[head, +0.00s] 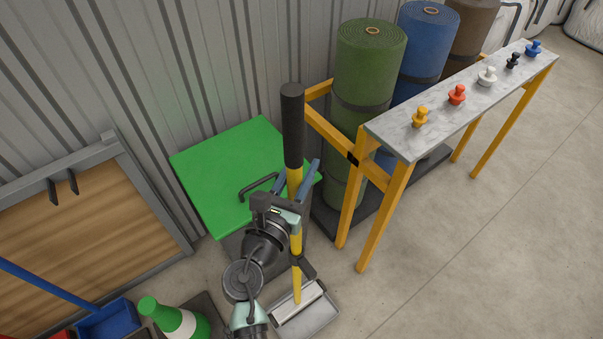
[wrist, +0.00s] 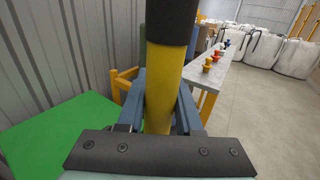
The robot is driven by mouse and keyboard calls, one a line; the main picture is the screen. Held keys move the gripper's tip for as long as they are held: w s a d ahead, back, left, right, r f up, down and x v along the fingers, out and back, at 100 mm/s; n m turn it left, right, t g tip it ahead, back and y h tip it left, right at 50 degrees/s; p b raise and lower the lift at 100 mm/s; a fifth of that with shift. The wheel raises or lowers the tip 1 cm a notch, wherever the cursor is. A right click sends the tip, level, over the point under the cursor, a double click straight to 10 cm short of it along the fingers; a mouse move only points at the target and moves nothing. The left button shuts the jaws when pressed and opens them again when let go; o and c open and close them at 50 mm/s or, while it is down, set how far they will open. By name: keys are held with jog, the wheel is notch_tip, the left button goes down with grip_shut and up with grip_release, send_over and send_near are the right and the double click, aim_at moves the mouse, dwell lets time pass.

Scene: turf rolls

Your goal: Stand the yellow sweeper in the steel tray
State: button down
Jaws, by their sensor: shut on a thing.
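The yellow sweeper (head: 295,245) is upright, with a black grip (head: 292,125) at its top. My gripper (head: 296,184) is shut on its yellow pole just below the black grip. The wrist view shows the pole (wrist: 162,95) between the two blue-grey fingers (wrist: 162,108). The steel tray (head: 322,318) lies on the floor at the bottom middle of the head view. The sweeper's pale wide head (head: 298,301) shows within the tray's outline. I cannot tell whether it touches the tray's bottom. My arm hides part of the tray's left side.
A green-lidded box (head: 225,165) stands left of the pole. A grey bench with coloured knobs (head: 440,115) on yellow legs stands right, before the green turf roll (head: 368,75). A green cone (head: 175,318) and blue dustpan (head: 110,320) are lower left. Floor at right is clear.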

jog(key=shift+w+f+b, duration=0.1)
jog(key=shift+f+b, duration=1.15)
jog(key=shift+f, duration=1.8)
jog(key=c, duration=0.9)
grip_release()
jog(key=shift+f, duration=0.25)
jog(key=o, duration=0.3)
jog(key=shift+r, duration=0.1)
jog(key=v, duration=1.2)
